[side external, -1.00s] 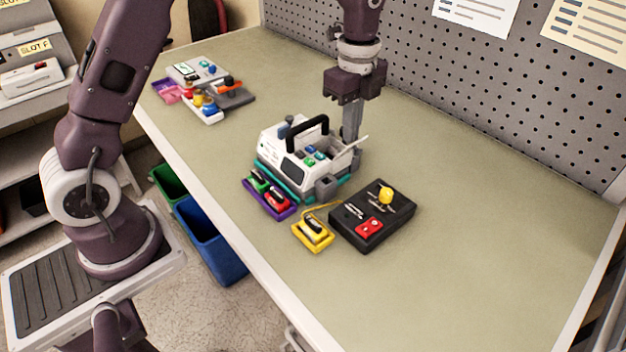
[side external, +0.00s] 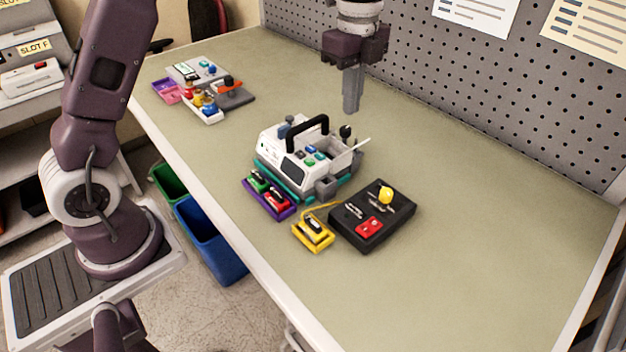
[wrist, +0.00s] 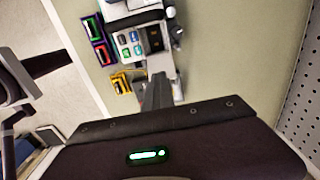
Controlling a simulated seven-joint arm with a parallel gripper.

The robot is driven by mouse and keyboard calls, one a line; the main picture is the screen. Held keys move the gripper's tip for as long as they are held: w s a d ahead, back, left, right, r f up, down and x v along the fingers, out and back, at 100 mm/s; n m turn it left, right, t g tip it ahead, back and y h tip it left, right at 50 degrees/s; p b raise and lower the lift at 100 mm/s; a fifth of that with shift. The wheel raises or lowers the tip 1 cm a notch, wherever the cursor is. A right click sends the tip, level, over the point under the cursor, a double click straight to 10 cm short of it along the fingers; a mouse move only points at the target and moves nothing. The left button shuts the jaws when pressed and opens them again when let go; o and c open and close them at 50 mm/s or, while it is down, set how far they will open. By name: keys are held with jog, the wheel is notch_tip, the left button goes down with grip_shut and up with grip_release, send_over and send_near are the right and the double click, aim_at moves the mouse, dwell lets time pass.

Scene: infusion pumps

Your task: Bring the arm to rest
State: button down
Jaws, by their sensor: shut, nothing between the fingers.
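My gripper (side external: 351,104) is shut and empty, with its fingers pointing down. It hangs above the far part of the bench, behind and above the white infusion pump (side external: 292,148), and is apart from it. In the wrist view the shut fingers (wrist: 157,92) show at the middle, with the pump (wrist: 130,22) beyond them. The pump stands upright on the bench, with a black handle on top and colored buttons. A dark knob (side external: 345,131) shows at the pump's far right corner.
A purple tray (side external: 278,211) with green and red pieces, a yellow block (side external: 313,236) and a black box with a yellow knob (side external: 372,215) stand near the pump. Another device (side external: 205,112) lies at the back left. The right of the bench (side external: 500,240) is clear. A pegboard wall (side external: 480,100) rises behind.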

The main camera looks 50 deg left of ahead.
jog(key=s+r+n+t, duration=0.2)
jog(key=s+r+n, duration=0.3)
jog(key=s, duration=0.3)
jog(key=s+r+n+t, duration=0.1)
jog(key=s+r+n, duration=0.35)
jog(key=s, duration=0.35)
jog(key=s+f+n+t, duration=0.2)
jog(key=s+n, duration=0.6)
jog(key=s, duration=0.4)
jog(key=shift+s+a+f+t, duration=0.3)
jog(key=shift+s+a+f, duration=0.15)
jog(key=shift+f, duration=0.15)
jog(key=shift+w+n, duration=0.1)
jog(key=shift+n, duration=0.15)
